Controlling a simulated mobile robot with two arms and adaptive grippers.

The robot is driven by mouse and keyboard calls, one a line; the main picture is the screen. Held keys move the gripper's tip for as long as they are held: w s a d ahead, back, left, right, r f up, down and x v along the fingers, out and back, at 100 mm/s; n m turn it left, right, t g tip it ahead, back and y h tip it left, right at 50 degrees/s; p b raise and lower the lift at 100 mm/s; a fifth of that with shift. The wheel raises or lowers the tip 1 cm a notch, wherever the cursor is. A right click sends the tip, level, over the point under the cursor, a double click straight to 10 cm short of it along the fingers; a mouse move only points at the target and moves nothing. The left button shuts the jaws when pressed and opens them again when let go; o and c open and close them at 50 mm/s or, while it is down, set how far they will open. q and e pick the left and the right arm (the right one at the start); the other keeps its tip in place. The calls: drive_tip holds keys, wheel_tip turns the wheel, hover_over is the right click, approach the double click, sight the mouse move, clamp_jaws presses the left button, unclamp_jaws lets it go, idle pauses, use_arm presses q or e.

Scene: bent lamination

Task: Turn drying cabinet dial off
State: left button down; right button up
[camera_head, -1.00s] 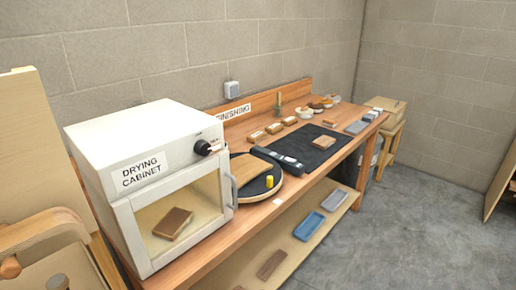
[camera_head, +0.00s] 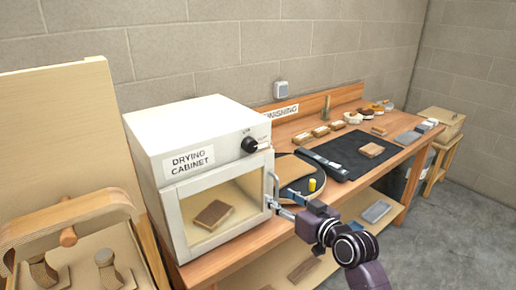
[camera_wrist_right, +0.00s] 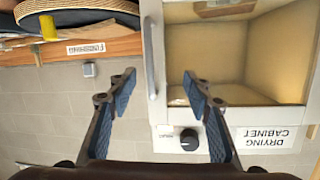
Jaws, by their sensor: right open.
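The white drying cabinet (camera_head: 190,150) stands on the wooden bench, with its glass door closed and a brown block (camera_head: 213,214) inside. Its black dial (camera_head: 249,145) is on the upper right of the front; the pointer position is too small to read. In the right wrist view the picture is upside down, and the dial (camera_wrist_right: 189,139) shows beside one finger. My right gripper (camera_head: 272,203) is open and empty, in front of the door handle (camera_head: 276,187) and below the dial. In the wrist view the right gripper's fingers (camera_wrist_right: 158,82) are spread wide. The left gripper is not seen.
A dark mat (camera_head: 352,160) and small blocks lie farther along the bench. A wooden frame (camera_head: 70,215) stands at left. Grey floor is open at right.

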sight(253, 146)
drive_tip(key=s+a+r+n+t+y, duration=0.1)
drive_tip(key=s+a+r+n+y, duration=0.15)
drive_tip(key=r, duration=1.25)
drive_tip(key=shift+y, duration=0.25)
drive_tip(key=x, duration=0.1)
drive_tip(key=p+x, duration=0.1)
drive_tip(key=x, duration=0.1)
drive_tip(key=p+x, duration=0.1)
drive_tip(key=x, duration=0.1)
drive_tip(key=shift+a, duration=0.5)
drive_tip(key=shift+x, duration=0.85)
drive_tip(key=shift+f, duration=0.1)
drive_tip(key=shift+c, duration=0.2)
drive_tip(key=c, duration=1.1)
